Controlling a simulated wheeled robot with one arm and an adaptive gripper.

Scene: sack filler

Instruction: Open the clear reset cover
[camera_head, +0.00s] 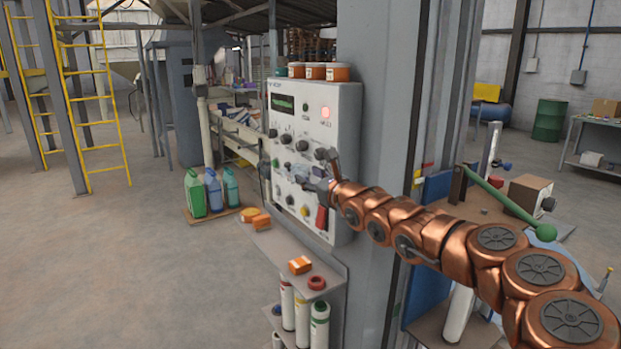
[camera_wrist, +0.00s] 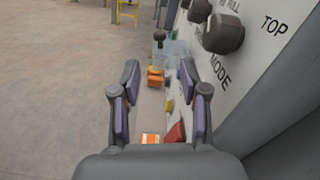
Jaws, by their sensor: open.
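The clear reset cover appears as a pale, see-through box (camera_wrist: 174,50) on the panel in the wrist view, beyond my fingertips. In the head view its small pale shape (camera_head: 292,168) is on the lower middle of the white control panel (camera_head: 345,105), partly hard to make out. My gripper (camera_head: 319,176) is at the panel's right part, with the copper arm reaching from the right. In the wrist view my gripper (camera_wrist: 159,78) is open, its two dark-padded fingers apart with nothing held. The cover lies ahead and slightly right of the gap, apart from the fingers.
Black knobs (camera_wrist: 224,34) stick out of the panel close to the right finger. A red handle (camera_head: 321,217) is below my gripper. A shelf (camera_head: 283,252) with orange boxes runs under the panel. Bottles (camera_head: 213,190) stand to the left.

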